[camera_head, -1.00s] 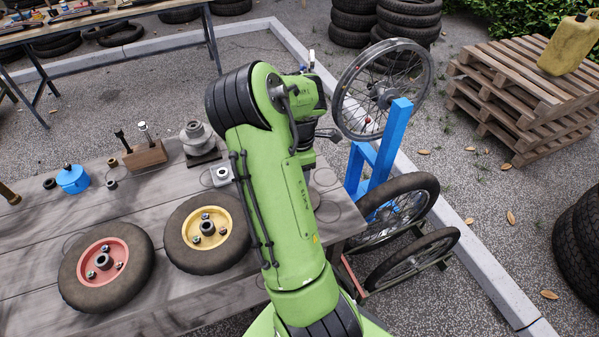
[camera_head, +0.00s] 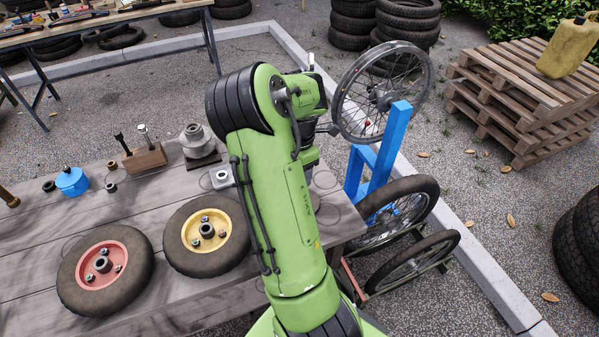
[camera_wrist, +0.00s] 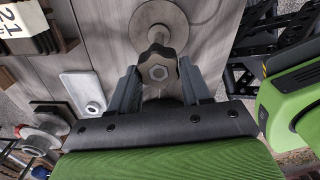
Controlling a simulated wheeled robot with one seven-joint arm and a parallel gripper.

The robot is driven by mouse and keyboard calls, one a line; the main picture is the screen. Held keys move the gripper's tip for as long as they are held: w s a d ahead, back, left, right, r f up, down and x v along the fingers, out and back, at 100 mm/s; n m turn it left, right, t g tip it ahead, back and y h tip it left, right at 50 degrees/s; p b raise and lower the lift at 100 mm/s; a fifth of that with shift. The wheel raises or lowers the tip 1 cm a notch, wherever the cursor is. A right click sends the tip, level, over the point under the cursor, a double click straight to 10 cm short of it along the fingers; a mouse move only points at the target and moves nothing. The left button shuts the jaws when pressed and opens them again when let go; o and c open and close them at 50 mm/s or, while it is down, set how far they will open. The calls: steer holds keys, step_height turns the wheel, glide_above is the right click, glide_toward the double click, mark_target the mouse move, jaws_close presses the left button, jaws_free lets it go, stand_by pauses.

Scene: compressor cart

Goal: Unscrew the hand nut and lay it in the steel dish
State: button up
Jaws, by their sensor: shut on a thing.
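The hand nut (camera_wrist: 158,68) is a dark, lobed knob with a pale hexagonal centre in the wrist view. My gripper (camera_wrist: 158,78) has one finger on each side of it and is shut on it. A rod shows just beyond the nut, above a round grey disc (camera_wrist: 143,18) on the wooden boards. I cannot tell whether the nut is still threaded on the rod. In the head view my green arm hides the gripper and the nut. I cannot make out the steel dish for certain in either view.
The bench (camera_head: 150,210) carries a yellow-hubbed wheel (camera_head: 180,248), a red-hubbed wheel (camera_head: 75,275), a blue pot (camera_head: 72,182), a wooden block (camera_head: 145,160) and a grey stepped part (camera_head: 196,140). A blue stand (camera_head: 378,160) with spoked wheels stands right of my arm.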

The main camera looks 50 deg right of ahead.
steer(key=shift+r+p, duration=1.25)
steer(key=shift+r, duration=0.6)
steer(key=shift+f, duration=0.1)
